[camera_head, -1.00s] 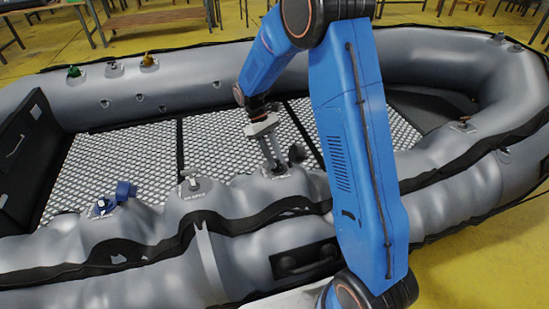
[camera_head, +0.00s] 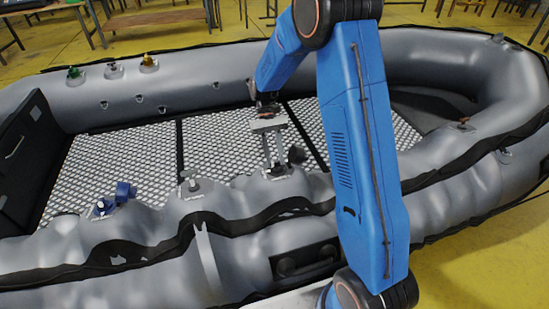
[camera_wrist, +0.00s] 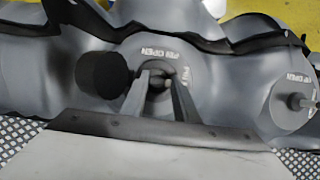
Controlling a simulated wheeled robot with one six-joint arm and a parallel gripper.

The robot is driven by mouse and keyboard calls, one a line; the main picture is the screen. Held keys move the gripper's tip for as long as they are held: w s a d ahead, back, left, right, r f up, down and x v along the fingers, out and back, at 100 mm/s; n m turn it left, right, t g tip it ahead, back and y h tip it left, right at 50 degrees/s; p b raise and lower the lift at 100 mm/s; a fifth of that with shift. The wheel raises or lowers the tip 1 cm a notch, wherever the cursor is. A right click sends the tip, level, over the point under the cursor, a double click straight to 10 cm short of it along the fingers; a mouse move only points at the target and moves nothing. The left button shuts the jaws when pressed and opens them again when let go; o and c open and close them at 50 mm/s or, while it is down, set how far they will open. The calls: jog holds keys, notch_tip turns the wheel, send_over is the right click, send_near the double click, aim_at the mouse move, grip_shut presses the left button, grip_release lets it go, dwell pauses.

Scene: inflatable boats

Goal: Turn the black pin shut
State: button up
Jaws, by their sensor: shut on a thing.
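My gripper (camera_wrist: 160,88) reaches down onto a grey valve on the near tube, its two fingers close around the valve's middle. It is shut on the dark pin (camera_wrist: 156,82), which is mostly hidden between the fingers. A black round cap (camera_wrist: 102,75) lies just left of the fingers in the wrist view and shows right of my gripper (camera_head: 276,166) in the head view.
Another valve (camera_head: 192,184) stands to the left on the same tube, and it also shows in the wrist view (camera_wrist: 301,103). A blue-capped valve (camera_head: 122,192) is farther left. Green (camera_head: 73,72) and orange (camera_head: 149,61) capped valves sit on the far tube.

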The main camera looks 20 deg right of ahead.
dwell(0.4)
jog(key=o, duration=1.1)
jog(key=shift+c, duration=0.2)
jog(key=v, duration=1.7)
jog(key=shift+r, duration=0.15)
jog(key=shift+w, duration=0.1)
